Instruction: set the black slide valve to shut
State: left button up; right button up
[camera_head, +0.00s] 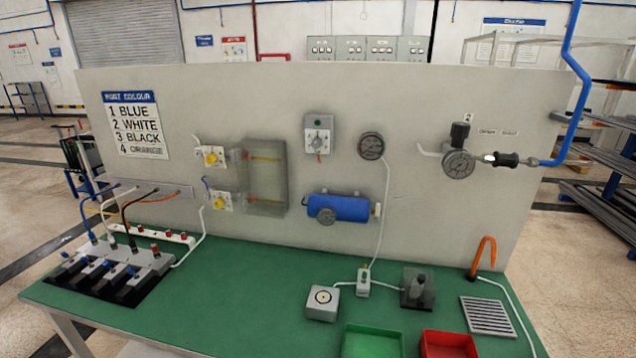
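The black slide valve (507,159) sits at the right of the grey upright panel, in line between a round gauge (458,164) and the end of a blue pipe (556,161). A small bright fitting is at its left end and a metallic fitting at its right end. A small label (498,133) is above it; its words are too small to read surely. I cannot tell the slide's position from this view. Neither of my grippers is in view.
The panel (280,90) stands behind a green bench top (240,285). A blue cylinder (345,207) and another gauge (371,146) are mounted mid-panel. The space before the valve is clear.

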aim_at(511, 160)
jog(key=z, duration=1.3)
